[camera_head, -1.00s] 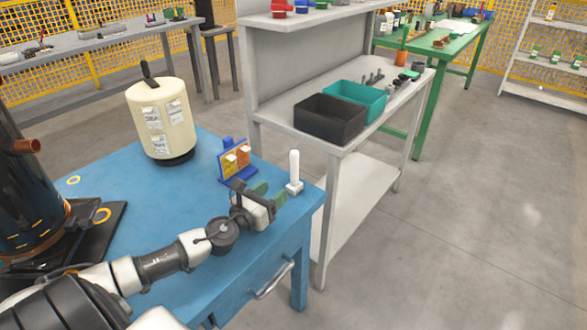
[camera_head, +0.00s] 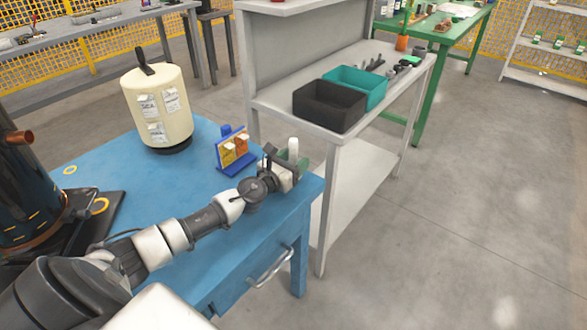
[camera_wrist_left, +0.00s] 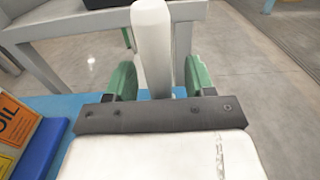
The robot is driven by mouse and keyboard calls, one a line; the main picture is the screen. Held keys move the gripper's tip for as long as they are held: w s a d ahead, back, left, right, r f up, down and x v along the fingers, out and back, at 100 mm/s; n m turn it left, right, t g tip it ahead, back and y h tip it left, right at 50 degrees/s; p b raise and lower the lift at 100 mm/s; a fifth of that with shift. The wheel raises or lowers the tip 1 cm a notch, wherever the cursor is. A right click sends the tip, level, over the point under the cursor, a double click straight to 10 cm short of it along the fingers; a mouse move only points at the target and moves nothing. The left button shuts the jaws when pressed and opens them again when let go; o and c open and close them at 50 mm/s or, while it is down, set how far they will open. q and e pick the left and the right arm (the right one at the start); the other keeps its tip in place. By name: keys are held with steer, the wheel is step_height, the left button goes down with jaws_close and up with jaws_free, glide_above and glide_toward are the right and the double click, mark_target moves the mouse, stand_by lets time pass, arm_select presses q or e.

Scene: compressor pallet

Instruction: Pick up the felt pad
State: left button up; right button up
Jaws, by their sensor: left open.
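A white upright handle (camera_head: 293,150) stands near the right corner of the blue table; its base is hidden behind my gripper now. I cannot tell for certain whether it belongs to the felt pad; nothing else in view is clearly a felt pad. My left gripper (camera_head: 292,160) is at the handle. In the left wrist view, its green fingers (camera_wrist_left: 160,80) are open, one on each side of the white handle (camera_wrist_left: 152,45), with a gap visible on the right side. My right gripper is not in view.
A blue holder with yellow and orange labelled packs (camera_head: 232,150) stands just left of the gripper. A cream tank (camera_head: 160,110) is farther back on the blue table (camera_head: 195,190). A grey bench with black (camera_head: 325,108) and teal bins (camera_head: 362,82) stands behind.

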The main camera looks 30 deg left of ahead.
arm_select(q)
steer(key=shift+w, duration=0.95)
steer(key=c, duration=1)
jaws_close()
steer(key=shift+r, duration=0.15)
